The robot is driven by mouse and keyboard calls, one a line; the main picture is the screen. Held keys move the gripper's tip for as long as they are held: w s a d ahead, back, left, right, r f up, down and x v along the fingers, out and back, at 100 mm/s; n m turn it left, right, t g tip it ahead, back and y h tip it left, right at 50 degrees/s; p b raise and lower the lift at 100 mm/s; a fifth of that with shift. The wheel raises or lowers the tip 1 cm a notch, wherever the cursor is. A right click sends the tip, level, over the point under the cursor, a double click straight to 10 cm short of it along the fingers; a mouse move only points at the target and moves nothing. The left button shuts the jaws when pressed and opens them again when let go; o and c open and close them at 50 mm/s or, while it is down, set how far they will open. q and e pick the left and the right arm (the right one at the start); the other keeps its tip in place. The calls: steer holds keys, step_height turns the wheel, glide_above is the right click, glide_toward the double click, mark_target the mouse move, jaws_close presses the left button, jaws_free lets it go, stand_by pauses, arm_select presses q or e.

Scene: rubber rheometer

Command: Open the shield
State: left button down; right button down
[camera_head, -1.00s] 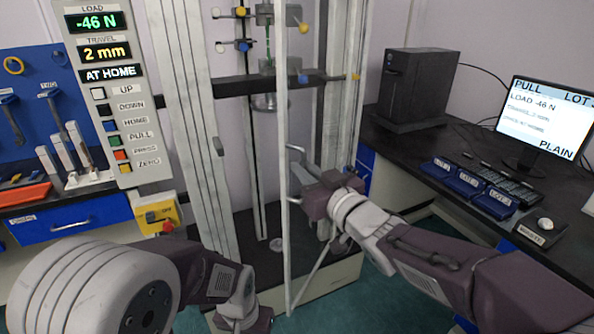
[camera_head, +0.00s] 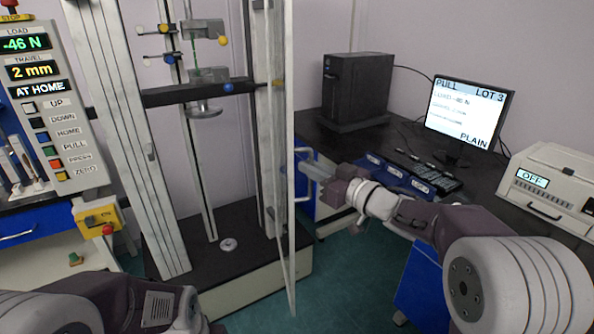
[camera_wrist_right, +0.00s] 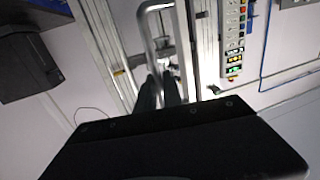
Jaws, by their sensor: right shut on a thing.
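The shield (camera_head: 281,130) is a clear panel with a pale edge, standing out toward me from the right post of the test frame, seen nearly edge-on. The front of the frame to its left is uncovered. Its bar handle (camera_head: 296,200) is on the panel's right side, and it also shows in the right wrist view (camera_wrist_right: 147,25). My right gripper (camera_head: 312,172) is shut on the handle; its dark fingers (camera_wrist_right: 160,92) show in the right wrist view. My left arm shows at the bottom left, but its fingers are out of view.
The test frame's base (camera_head: 205,245) stands left of the shield. A control panel (camera_head: 50,100) and a yellow stop box (camera_head: 102,218) are at the left. The black bench (camera_head: 475,180) at the right holds a computer tower (camera_head: 357,92), a monitor (camera_head: 468,115) and blue trays (camera_head: 395,172).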

steer(key=shift+w+d+r, duration=0.1)
steer(key=shift+d+r, duration=0.1)
steer(key=shift+r, duration=0.05)
steer(key=c, duration=1.8)
jaws_free()
steer(key=o, duration=0.3)
steer(key=shift+w, duration=0.1)
arm_select(q)
steer(key=shift+w+a, duration=0.1)
arm_select(e)
steer(key=shift+a+f, duration=0.1)
steer(key=shift+f, duration=0.1)
